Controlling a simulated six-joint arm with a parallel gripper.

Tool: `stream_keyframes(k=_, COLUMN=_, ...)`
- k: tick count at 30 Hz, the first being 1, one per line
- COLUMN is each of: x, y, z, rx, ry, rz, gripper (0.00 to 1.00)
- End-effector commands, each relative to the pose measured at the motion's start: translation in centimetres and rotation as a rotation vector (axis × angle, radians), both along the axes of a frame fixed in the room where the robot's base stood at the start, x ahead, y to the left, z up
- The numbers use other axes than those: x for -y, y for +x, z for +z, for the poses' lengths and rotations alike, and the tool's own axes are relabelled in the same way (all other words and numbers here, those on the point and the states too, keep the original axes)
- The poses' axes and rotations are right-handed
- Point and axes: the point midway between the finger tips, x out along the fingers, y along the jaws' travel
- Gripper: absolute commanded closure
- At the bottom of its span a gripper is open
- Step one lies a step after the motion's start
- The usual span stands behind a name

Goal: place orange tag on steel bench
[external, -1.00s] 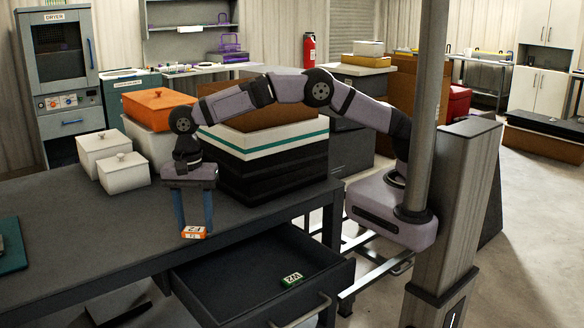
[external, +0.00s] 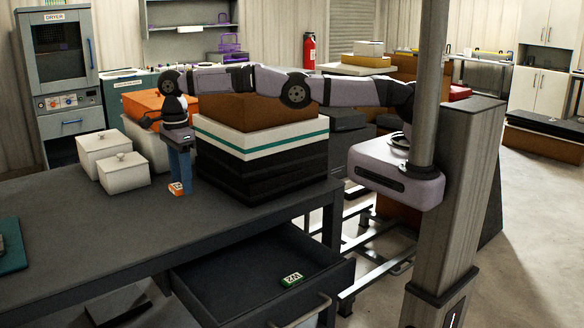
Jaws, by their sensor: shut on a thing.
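The orange tag (external: 176,189), a small block with a white label, is at the fingertips of my gripper (external: 180,183). My gripper points down with its blue fingers shut on the tag. They are over the dark grey bench (external: 110,230), left of the stack of boxes and right of the white lidded boxes. I cannot tell whether the tag touches the bench top or hangs just above it.
Stacked boxes (external: 262,165) stand close on the right. White lidded boxes (external: 113,157) and an orange lidded box (external: 148,105) stand behind. The bench's front middle is clear.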

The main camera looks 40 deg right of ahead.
Motion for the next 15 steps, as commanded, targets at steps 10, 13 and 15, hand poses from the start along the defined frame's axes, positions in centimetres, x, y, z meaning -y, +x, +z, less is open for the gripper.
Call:
stream_keyframes(k=10, x=0.0, y=0.0, z=-3.4, rx=0.0, ry=0.0, rz=0.002, gripper=0.79)
stream_keyframes(k=13, x=0.0, y=0.0, z=-4.8, rx=-0.001, ry=-0.001, rz=0.003, gripper=0.79)
stream_keyframes(k=15, x=0.0, y=0.0, z=-5.4, rx=0.0, ry=0.0, rz=0.003, gripper=0.79)
